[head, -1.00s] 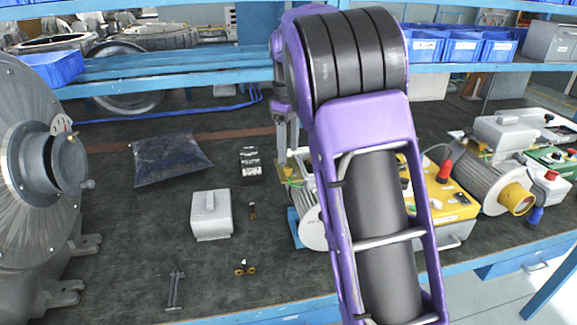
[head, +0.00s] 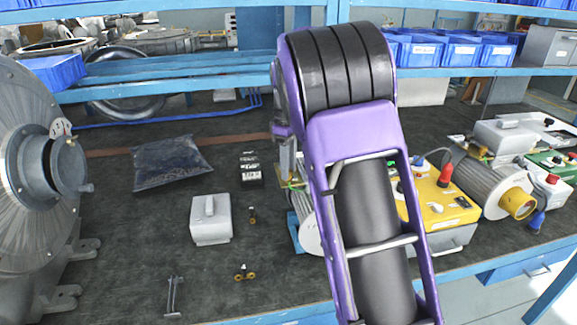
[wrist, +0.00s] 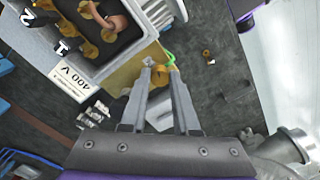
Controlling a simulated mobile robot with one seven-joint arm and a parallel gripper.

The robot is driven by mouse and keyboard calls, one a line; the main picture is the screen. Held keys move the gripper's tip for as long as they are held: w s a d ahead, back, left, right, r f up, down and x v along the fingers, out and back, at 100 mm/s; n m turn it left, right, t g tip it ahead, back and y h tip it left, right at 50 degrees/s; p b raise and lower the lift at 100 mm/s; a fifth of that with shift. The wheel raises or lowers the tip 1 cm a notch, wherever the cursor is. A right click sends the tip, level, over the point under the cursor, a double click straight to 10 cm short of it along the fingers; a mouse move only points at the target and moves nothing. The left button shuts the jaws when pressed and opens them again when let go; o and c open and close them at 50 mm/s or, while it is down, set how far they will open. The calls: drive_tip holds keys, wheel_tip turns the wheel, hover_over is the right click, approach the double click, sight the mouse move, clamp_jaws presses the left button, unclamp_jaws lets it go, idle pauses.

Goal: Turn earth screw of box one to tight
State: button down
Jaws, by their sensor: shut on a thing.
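In the wrist view my gripper (wrist: 160,76) is shut on the earth screw (wrist: 160,73), a small brass-coloured piece between the fingertips. A green wire (wrist: 169,57) shows just beyond the fingertips. The screw sits beside an open terminal box (wrist: 140,45), light grey with brass terminals inside, marked 1, 2 and 400 V. The screw's turn angle cannot be told. In the head view my purple arm hides the gripper and most of that box; part of a grey ribbed motor (head: 305,228) shows left of the arm.
A large grey blower (head: 35,170) stands at far left. A yellow control box (head: 440,205) and another motor (head: 497,190) stand to the right.

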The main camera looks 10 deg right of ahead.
drive_tip(key=shift+r+m+p, duration=0.1)
drive_tip(key=shift+m+p, duration=0.2)
drive_tip(key=shift+p, duration=0.05)
drive_tip(key=shift+m+p, duration=0.75)
drive_tip(key=shift+m, duration=0.25)
drive_tip(key=m+p, duration=0.1)
drive_tip(key=m, duration=0.1)
drive_tip(key=shift+m, duration=0.4)
drive_tip(key=m+p, duration=0.1)
drive_tip(key=m, duration=1.1)
drive_tip(key=shift+a+m, duration=0.1)
drive_tip(key=shift+m, duration=0.2)
drive_tip(key=m, duration=0.6)
drive_tip(key=shift+m, duration=0.4)
drive_tip(key=c, duration=0.7)
unclamp_jaws()
